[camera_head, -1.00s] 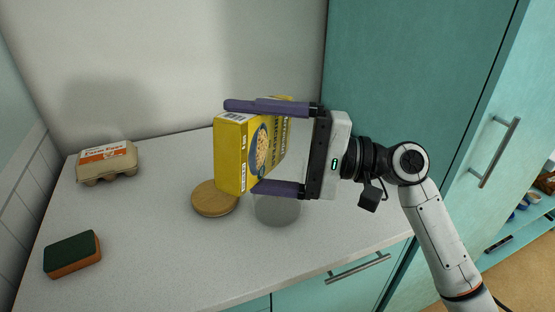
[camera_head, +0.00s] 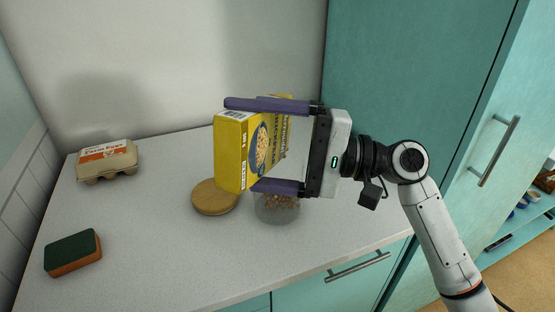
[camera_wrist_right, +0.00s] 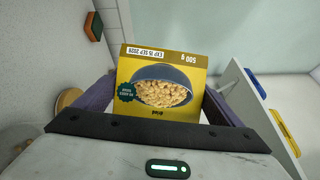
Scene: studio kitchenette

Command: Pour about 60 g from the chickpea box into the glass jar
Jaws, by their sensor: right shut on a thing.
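The yellow chickpea box (camera_head: 233,152) is held tilted in the air by my right gripper (camera_head: 278,146), which is shut on it with one purple finger on each side. The box also fills the middle of the right wrist view (camera_wrist_right: 162,85). The glass jar (camera_head: 278,212) stands on the counter below the box and the lower finger, which hide its upper part. Tan chickpeas show inside the jar. The opening of the box is hidden from view. My left gripper is not in view.
A round wooden lid (camera_head: 214,197) lies on the counter (camera_head: 150,240) left of the jar. An egg carton (camera_head: 107,161) stands at the back left and a green and orange sponge (camera_head: 73,252) at the front left. A teal cabinet (camera_head: 410,85) rises at the right.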

